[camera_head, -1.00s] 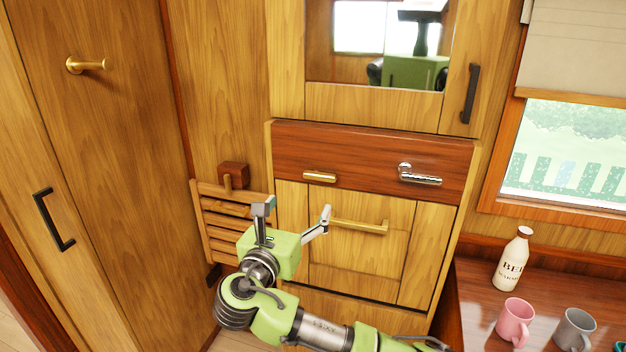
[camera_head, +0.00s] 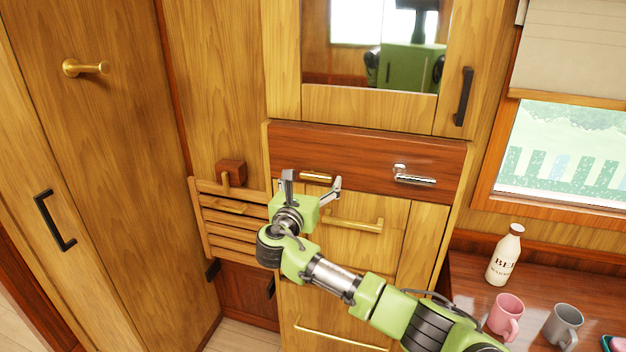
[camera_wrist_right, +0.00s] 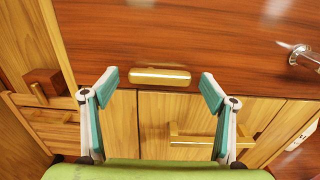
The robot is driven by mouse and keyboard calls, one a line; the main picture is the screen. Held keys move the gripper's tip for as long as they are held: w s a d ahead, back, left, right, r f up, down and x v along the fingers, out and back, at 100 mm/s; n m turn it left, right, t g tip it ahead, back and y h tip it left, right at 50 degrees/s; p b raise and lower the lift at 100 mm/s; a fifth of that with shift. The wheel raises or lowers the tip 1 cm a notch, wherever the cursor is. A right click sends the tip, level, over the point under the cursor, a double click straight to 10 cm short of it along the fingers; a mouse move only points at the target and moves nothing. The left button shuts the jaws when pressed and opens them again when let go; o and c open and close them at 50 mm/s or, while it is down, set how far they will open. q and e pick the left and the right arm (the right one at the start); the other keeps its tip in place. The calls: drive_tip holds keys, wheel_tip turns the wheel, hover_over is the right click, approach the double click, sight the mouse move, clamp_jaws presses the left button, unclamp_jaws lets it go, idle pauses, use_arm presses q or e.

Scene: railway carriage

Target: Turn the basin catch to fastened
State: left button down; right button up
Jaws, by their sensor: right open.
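The basin catch appears to be the short brass bar (camera_head: 317,177) lying level on the dark red-brown panel (camera_head: 365,148) below the mirror. It also shows in the right wrist view (camera_wrist_right: 160,77), near the middle and level. My right gripper (camera_head: 311,183) is open in front of it, with one finger to each side of the bar. In the right wrist view the fingertips (camera_wrist_right: 159,80) stand left and right of the bar's ends, apart from it with nothing between them but the bar. My left gripper is not in view.
A chrome handle (camera_head: 413,175) sits right on the same panel. Below is a brass drawer-style handle (camera_head: 353,222). A slatted wooden rack (camera_head: 232,222) and a wooden block with peg (camera_head: 231,172) are at left. A bottle (camera_head: 504,256) and mugs (camera_head: 505,316) stand on the right-hand table.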

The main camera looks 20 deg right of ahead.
drive_tip(key=c, duration=1.1)
